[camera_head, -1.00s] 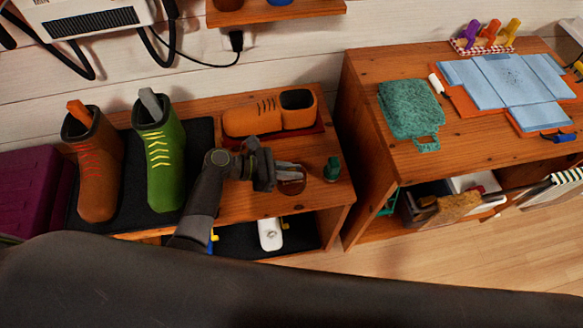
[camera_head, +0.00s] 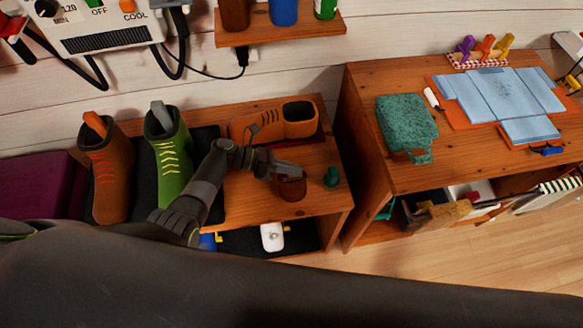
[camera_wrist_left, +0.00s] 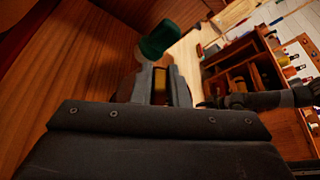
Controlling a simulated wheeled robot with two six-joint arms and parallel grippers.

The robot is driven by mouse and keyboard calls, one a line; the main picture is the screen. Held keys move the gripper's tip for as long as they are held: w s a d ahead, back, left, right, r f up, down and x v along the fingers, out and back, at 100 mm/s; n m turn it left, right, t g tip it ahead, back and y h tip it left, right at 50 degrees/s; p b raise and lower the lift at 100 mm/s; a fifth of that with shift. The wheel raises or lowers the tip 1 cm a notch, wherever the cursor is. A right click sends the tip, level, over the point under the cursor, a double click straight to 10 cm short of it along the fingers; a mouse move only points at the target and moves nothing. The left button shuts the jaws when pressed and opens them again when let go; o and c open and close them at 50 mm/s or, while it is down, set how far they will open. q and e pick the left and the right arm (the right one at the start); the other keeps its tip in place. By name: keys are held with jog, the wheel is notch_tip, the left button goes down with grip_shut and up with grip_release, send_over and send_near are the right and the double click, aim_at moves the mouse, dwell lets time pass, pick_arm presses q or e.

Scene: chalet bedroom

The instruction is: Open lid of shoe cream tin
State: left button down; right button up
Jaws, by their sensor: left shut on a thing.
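A small round brown tin (camera_head: 292,189) sits on the low wooden bench, left of a small green bottle. My left gripper (camera_head: 287,170) is at the tin's top, its jaws shut on a part of it. In the left wrist view a yellowish strip (camera_wrist_left: 160,86) shows between the fingers, and the green bottle (camera_wrist_left: 158,40) stands just beyond. The gripper hides part of the tin, and I cannot tell how far its lid is raised. A dark arm-like shape, probably my right gripper (camera_wrist_left: 208,103), reaches in from the right in the wrist view; its jaws are unclear.
The green bottle (camera_head: 331,177) is close to the tin. Brown (camera_head: 110,180) and green boots (camera_head: 170,160) stand on a dark mat at left. A second table (camera_head: 365,125) with a green cloth (camera_head: 406,122) stands at right.

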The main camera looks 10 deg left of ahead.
dwell(0.3)
pick_arm(q)
jog(key=c, duration=1.4)
grip_release()
jog(key=v, duration=0.7)
jog(key=shift+a, duration=0.25)
jog(key=shift+r, duration=0.1)
